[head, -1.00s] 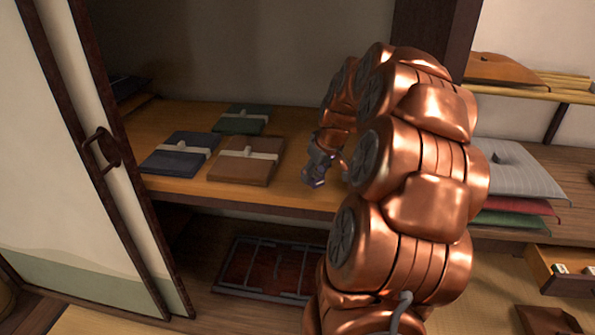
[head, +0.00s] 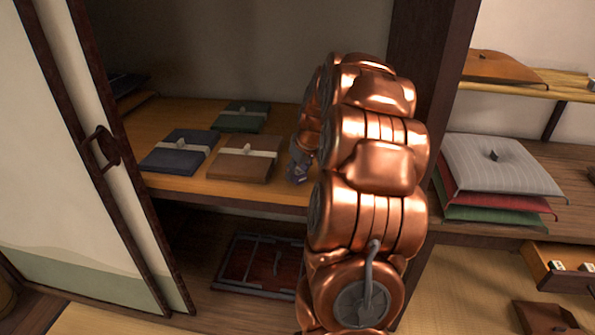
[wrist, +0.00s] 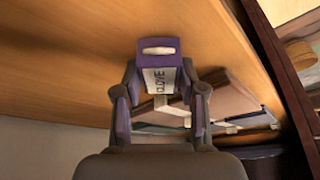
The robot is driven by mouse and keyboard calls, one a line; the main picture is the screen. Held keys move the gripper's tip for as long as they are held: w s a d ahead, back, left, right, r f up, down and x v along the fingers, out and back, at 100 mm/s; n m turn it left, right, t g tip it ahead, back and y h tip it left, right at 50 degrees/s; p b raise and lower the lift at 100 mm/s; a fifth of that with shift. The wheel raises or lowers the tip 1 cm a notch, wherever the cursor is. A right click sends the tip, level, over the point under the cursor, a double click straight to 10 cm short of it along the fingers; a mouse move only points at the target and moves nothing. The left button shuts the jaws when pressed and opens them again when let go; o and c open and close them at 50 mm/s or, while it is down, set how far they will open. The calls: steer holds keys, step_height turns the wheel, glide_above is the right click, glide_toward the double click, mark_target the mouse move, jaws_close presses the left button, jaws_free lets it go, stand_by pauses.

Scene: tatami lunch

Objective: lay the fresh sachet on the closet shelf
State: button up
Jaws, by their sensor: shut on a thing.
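A purple sachet (wrist: 158,68) with a pale printed label and a light strip on its end is between the fingers of my gripper (wrist: 160,98) in the wrist view. My gripper is shut on it. The closet shelf (head: 171,112) is a wooden board in the head view, and its bare wood (wrist: 60,55) fills much of the wrist view close to the sachet. I cannot tell whether the sachet touches the wood. In the head view my gripper (head: 298,166) is at the shelf's right part, mostly hidden by my arm.
Brown (head: 243,165), blue (head: 179,152) and green (head: 241,117) wrapped packets lie on the shelf left of my gripper. A sliding door (head: 75,170) stands at left, a dark post (head: 431,70) at right. Cushions (head: 497,168) are stacked beyond it.

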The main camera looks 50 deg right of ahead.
steer(key=shift+f, duration=0.2)
steer(key=shift+f, duration=0.15)
steer(key=o, duration=0.8)
steer(key=shift+o, duration=0.2)
steer(key=shift+r, duration=0.3)
steer(key=v, duration=1.1)
steer(key=shift+s+r+b, duration=0.25)
steer(key=shift+r+b, duration=0.1)
